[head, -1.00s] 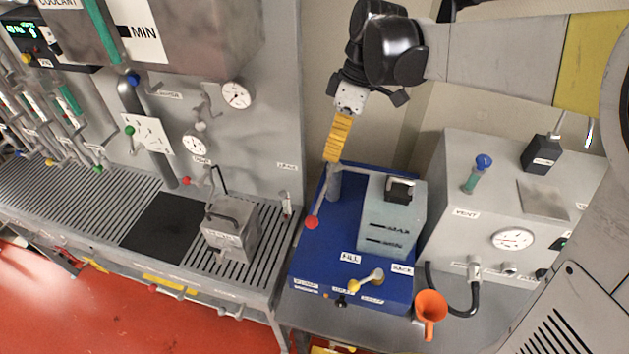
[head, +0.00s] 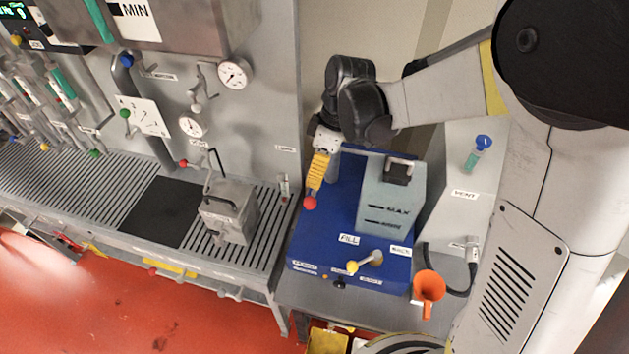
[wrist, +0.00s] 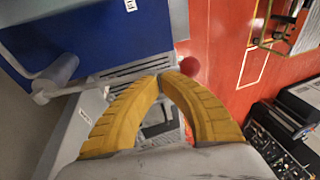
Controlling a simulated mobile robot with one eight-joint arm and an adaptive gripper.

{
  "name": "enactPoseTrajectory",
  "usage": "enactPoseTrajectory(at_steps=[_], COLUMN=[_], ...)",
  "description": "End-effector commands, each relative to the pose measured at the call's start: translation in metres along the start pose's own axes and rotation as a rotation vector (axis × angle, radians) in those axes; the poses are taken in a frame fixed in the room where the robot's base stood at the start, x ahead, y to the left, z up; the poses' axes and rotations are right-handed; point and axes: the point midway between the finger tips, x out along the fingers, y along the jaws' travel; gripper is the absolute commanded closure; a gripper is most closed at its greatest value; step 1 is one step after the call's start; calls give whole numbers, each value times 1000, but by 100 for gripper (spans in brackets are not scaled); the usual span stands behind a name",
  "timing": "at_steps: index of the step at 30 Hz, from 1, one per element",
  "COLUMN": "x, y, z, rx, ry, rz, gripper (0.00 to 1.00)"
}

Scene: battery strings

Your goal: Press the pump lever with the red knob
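The red knob (head: 310,203) sits at the end of the pump lever, by the left edge of the blue pump unit (head: 330,225). In the head view my gripper's yellow fingers (head: 314,188) point down just above the knob and hide much of the lever. In the wrist view my gripper (wrist: 167,76) has its curved fingertips together, with nothing seen held between them. The red knob (wrist: 190,67) shows just past the right fingertip. The grey lever (wrist: 75,90) runs from its post toward the fingertips. I cannot tell whether the fingers touch lever or knob.
A grey-green tank (head: 385,205) stands on the blue unit, right of the fingers. A yellow-knobbed handle (head: 365,261) is at its front, and an orange funnel (head: 428,287) hangs at right. A metal container (head: 228,212) stands on the grated bench to the left.

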Motion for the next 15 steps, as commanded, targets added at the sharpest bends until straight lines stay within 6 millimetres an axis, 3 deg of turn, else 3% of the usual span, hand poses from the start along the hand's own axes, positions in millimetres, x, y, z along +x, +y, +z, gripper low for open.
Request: enactPoseTrajectory(at_steps=[15], x=[9], y=[0], z=[0], rx=[-1], ry=[0], rz=[2], gripper=[100])
